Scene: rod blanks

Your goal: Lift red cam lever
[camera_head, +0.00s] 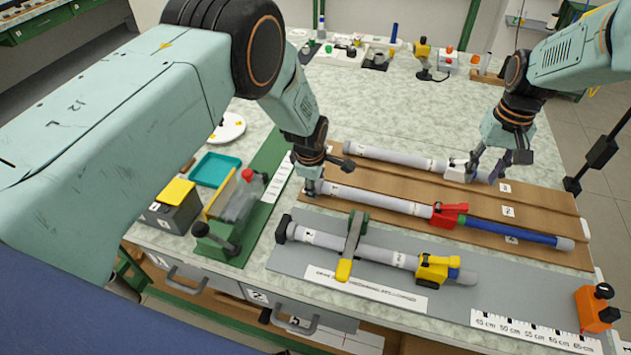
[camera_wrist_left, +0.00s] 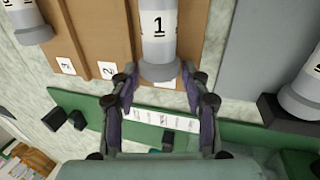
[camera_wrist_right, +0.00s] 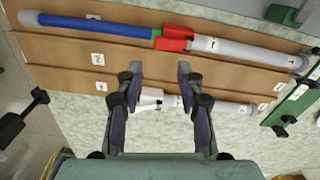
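The red cam lever (camera_head: 449,214) sits on the middle rod, between its grey part (camera_head: 375,200) and blue part (camera_head: 510,229). It also shows in the right wrist view (camera_wrist_right: 175,40), beyond the fingertips. My left gripper (camera_head: 313,186) is at the left end of this rod. In the left wrist view its open fingers (camera_wrist_left: 160,75) stand on either side of the rod end marked 1 (camera_wrist_left: 159,35), with slim gaps. My right gripper (camera_head: 497,165) is open above the back rod, near its white lever (camera_head: 460,170). In the right wrist view nothing is held between its fingers (camera_wrist_right: 160,70).
The front rod with a yellow lever (camera_head: 437,268) lies on a grey mat (camera_head: 490,297) under a green-grey clamp (camera_head: 352,245). A green fixture (camera_head: 240,215), teal tray (camera_head: 214,169) and yellow-topped box (camera_head: 175,205) stand left. An orange block (camera_head: 595,308) is front right. The back tabletop is mostly clear.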

